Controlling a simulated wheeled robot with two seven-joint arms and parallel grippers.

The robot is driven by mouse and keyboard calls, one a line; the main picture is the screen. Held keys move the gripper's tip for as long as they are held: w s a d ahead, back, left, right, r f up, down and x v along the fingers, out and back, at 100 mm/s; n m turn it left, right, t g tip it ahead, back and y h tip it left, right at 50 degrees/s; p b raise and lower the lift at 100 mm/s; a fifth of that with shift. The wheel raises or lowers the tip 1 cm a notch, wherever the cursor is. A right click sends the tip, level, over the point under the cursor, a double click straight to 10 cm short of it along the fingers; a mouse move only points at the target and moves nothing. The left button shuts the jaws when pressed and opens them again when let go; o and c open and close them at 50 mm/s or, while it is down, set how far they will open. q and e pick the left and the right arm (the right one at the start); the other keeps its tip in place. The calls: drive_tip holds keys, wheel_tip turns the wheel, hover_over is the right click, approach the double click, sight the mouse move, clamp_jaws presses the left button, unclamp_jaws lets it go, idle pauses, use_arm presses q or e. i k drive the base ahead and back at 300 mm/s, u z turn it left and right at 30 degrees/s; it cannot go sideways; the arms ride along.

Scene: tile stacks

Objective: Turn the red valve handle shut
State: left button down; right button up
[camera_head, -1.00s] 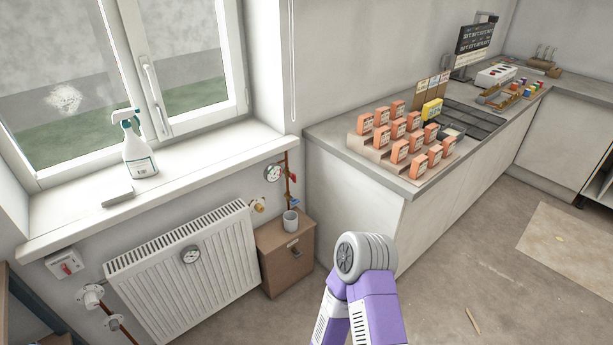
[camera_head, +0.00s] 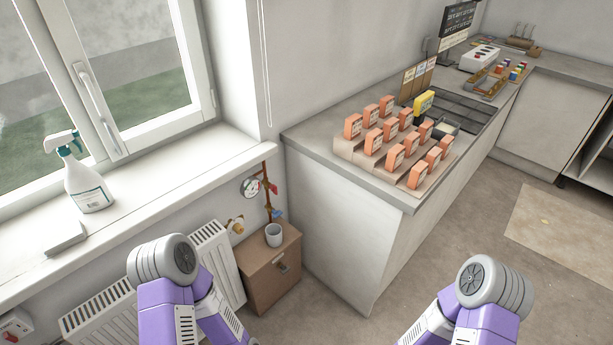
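A small red valve handle (camera_head: 273,188) sits on a thin copper pipe (camera_head: 267,200) that runs down the wall, in the corner between the window sill and the counter. A round pressure gauge (camera_head: 250,187) is just left of it. A small blue handle (camera_head: 278,214) is lower on the same pipe. The red handle is small in the picture, and I cannot tell its exact angle. Purple and grey links of both my arms show at the bottom, left and right, apart from the valve. Neither gripper is in view.
The window sill (camera_head: 150,195) juts out at left. The counter (camera_head: 315,140) is at right. Floor between my arms is clear.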

sight(273, 188)
drive_tip(key=u, duration=0.3)
drive_tip(key=i, duration=0.95)
drive_tip(key=u, duration=0.75)
